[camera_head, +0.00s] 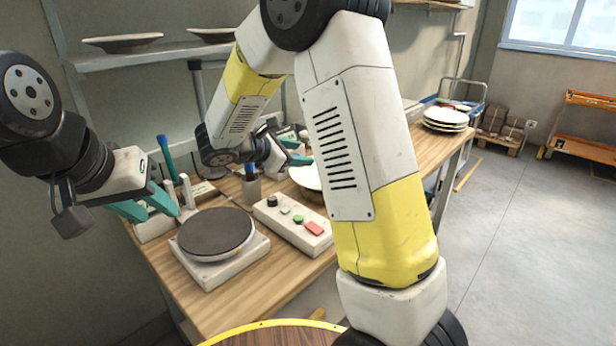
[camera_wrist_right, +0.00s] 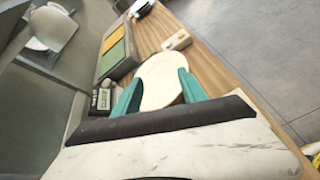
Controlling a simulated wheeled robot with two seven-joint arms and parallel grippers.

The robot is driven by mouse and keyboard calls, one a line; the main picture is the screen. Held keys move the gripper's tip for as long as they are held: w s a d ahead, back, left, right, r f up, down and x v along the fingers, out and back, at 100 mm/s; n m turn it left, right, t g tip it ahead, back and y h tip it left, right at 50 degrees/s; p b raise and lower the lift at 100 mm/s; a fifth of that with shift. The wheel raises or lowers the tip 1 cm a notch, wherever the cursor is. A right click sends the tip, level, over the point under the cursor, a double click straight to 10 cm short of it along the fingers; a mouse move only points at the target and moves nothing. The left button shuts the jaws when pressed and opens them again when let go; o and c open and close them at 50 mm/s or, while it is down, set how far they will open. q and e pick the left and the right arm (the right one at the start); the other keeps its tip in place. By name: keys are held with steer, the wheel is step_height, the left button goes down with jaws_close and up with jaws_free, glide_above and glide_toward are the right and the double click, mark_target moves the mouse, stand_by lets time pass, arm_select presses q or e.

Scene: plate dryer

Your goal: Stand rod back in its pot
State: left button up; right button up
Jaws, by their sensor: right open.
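A small grey pot (camera_head: 251,188) stands on the bench behind the control box, with a blue-tipped thing (camera_head: 250,169) upright in it. A blue and teal rod-like thing (camera_head: 167,155) stands tilted near white upright pieces at the bench's left; I cannot tell which of these is the task's rod. My left gripper (camera_head: 148,207) is just left of and below that tilted thing, teal fingers apart, seemingly empty. My right gripper (camera_head: 297,152) is above the back of the bench, partly hidden by my own arm. In the right wrist view its fingers (camera_wrist_right: 160,92) are open, with a white plate (camera_wrist_right: 163,80) beyond them.
A round dark-topped turntable (camera_head: 215,232) on a white base sits at the front left of the wooden bench. A control box (camera_head: 292,225) with coloured buttons is right of it. Stacked plates (camera_head: 445,118) stand at the far right end. A wall shelf (camera_head: 165,54) holds plates.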

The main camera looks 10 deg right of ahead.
steer(key=s+d+r+m+g+y, duration=0.1)
steer(key=s+d+m+g+y, duration=0.15)
steer(key=s+m, duration=0.4)
steer(key=s+d+r+m+g+y, duration=0.15)
steer(key=s+d+m+y, duration=0.25)
steer(key=s, duration=0.6)
steer(key=s+a+r+m+t+y, duration=0.2)
steer(key=s+a+r+m+y, duration=0.2)
steer(key=s+m, duration=0.5)
steer(key=s+a+y, duration=0.1)
steer(key=a+y, duration=0.1)
steer(key=shift+s+a+t+y, duration=0.15)
steer(key=shift+s+t+y, duration=0.2)
steer(key=shift+t, duration=0.05)
